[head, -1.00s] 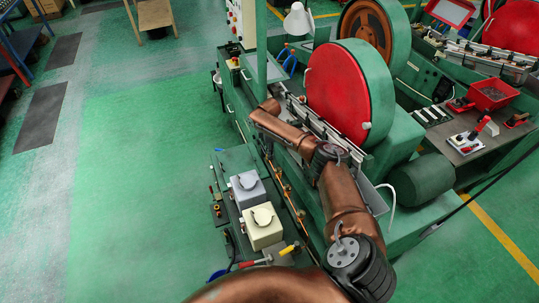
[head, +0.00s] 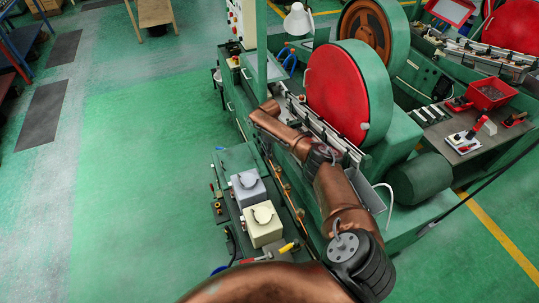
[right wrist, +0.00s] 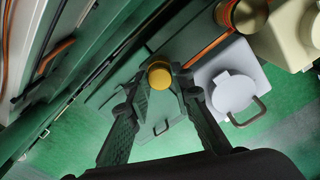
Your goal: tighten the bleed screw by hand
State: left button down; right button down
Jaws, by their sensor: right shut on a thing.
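The bleed screw shows in the right wrist view as a round yellow brass knob (right wrist: 159,74). My right gripper (right wrist: 161,87) has one dark finger on each side of the knob and is shut on it. The knob's shank and seat are hidden below its head. In the head view my right arm reaches along the green machine, and its wrist hides most of the gripper and the screw. My left gripper is not in view.
A grey box (head: 247,190) and a cream box (head: 263,228), each with a round lid, stand on the machine's near side. A big red-faced wheel (head: 337,93) rises beyond my arm. Copper pipes run along the bed. The green floor (head: 140,180) at left is clear.

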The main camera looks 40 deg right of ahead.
jog(key=m+p, duration=0.1)
jog(key=m, duration=0.1)
jog(key=shift+r+m, duration=0.1)
jog(key=shift+m, duration=0.3)
jog(key=shift+m+p, duration=0.45)
jog(key=shift+m, duration=0.05)
jog(key=m+p, duration=0.1)
jog(key=m, duration=0.2)
jog(key=shift+m+p, duration=0.5)
jog(key=shift+m, duration=0.6)
